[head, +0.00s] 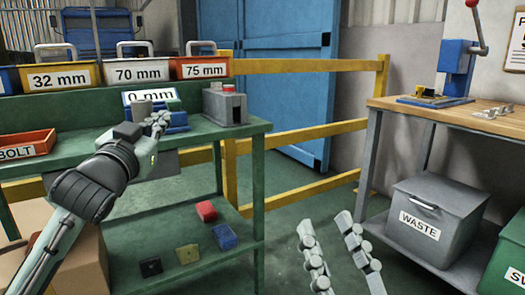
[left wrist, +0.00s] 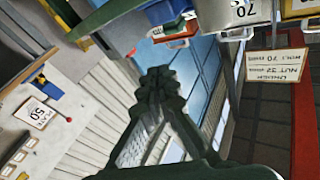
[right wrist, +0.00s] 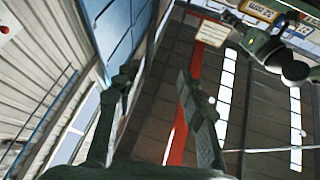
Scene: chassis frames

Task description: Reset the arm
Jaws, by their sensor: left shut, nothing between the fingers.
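My left arm comes in from the left in the head view. Its gripper (head: 161,120) is in front of the green bench, beside a blue bin. In the left wrist view the left gripper's fingers (left wrist: 160,78) meet at the tips with nothing between them. My right gripper (head: 326,222) is low in the middle right of the head view, fingers pointing up and apart, with floor showing between them. In the right wrist view the right gripper (right wrist: 155,85) is open and empty. The rest of the right arm is out of the head view.
The green bench (head: 70,161) carries labelled bins, an orange BOLT bin (head: 27,145) and a grey device (head: 225,107). Coloured blocks lie on its lower shelf. A wooden table (head: 480,122) with a blue press stands right, above a grey WASTE box (head: 432,196). Yellow rails (head: 300,133) stand behind.

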